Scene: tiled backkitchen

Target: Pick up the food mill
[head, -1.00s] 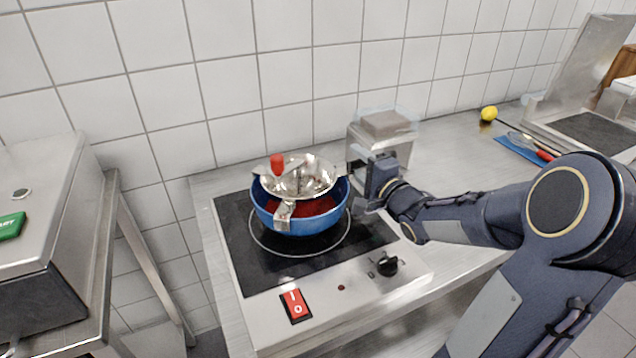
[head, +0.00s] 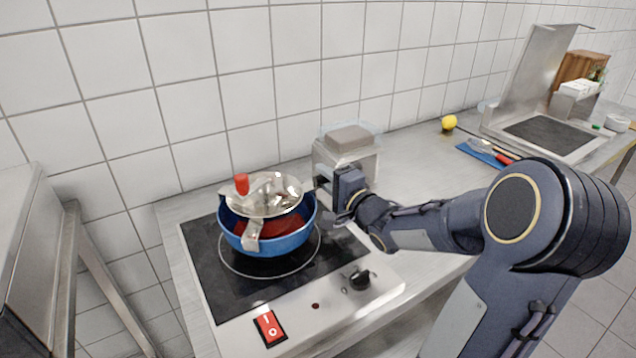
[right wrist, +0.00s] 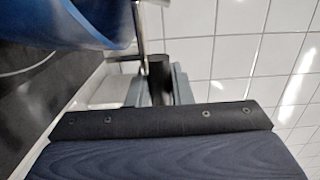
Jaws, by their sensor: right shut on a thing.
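The food mill (head: 272,192) is a shiny metal bowl-shaped piece with a red knob and metal arms. It sits on top of a blue pot (head: 280,238) with red contents, on the black hob. My right gripper (head: 326,190) is at the right side of the mill, shut on its handle. In the right wrist view the dark handle (right wrist: 158,78) lies between the fingers, and the blue pot (right wrist: 75,20) is at upper left. The exact finger contact is partly hidden by my wrist in the head view. My left gripper is not in view.
The hob (head: 205,265) has a red switch (head: 269,327) and a black dial (head: 359,280). A metal box-like appliance (head: 330,160) stands behind my gripper. A lemon (head: 449,122) and a blue mat (head: 478,152) with utensils lie farther right. Counter between is clear.

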